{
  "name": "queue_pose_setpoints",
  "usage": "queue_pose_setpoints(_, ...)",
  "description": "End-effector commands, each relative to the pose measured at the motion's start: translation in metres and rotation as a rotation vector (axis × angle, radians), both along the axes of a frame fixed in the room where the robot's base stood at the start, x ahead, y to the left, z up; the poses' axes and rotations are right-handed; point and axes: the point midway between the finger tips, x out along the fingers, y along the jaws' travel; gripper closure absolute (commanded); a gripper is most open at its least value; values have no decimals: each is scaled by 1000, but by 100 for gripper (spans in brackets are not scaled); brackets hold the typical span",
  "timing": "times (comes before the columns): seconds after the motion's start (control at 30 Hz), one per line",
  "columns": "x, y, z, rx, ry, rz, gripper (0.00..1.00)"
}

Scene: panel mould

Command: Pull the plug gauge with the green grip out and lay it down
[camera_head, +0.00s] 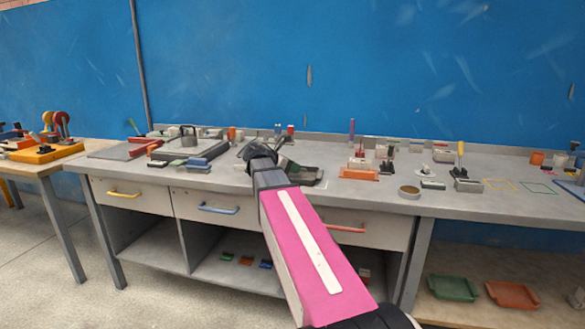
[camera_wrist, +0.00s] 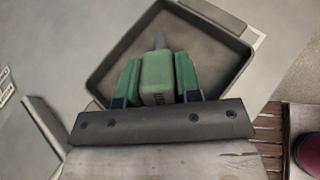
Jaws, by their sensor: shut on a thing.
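My gripper (camera_wrist: 157,64) is shut on the green grip of the plug gauge (camera_wrist: 158,82), which lies between its two green fingers in the wrist view. A short grey tip of the gauge shows beyond the grip, over a dark shallow tray (camera_wrist: 109,73). I cannot tell whether the gauge touches the tray floor. In the head view my gripper (camera_head: 258,153) is over the middle of the bench, beside the dark tray (camera_head: 310,172). The gauge cannot be made out there.
A grey lidded mould (camera_head: 189,141) stands to the left. Yellow and green outlines (camera_head: 538,187) mark clear bench at the right.

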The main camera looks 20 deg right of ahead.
Motion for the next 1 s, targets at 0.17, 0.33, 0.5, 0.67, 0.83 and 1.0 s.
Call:
queue_pose_setpoints(0.17,0,0,0,0,0,0,39)
queue_pose_setpoints(0.33,0,0,0,0,0,0,39)
queue_pose_setpoints(0.5,-1,4,2,0,0,1,39)
queue_pose_setpoints(0.67,-4,22,11,0,-1,2,39)
queue_pose_setpoints(0.83,-10,52,25,0,-1,3,39)
queue_pose_setpoints(1.0,-15,77,38,0,-1,3,39)
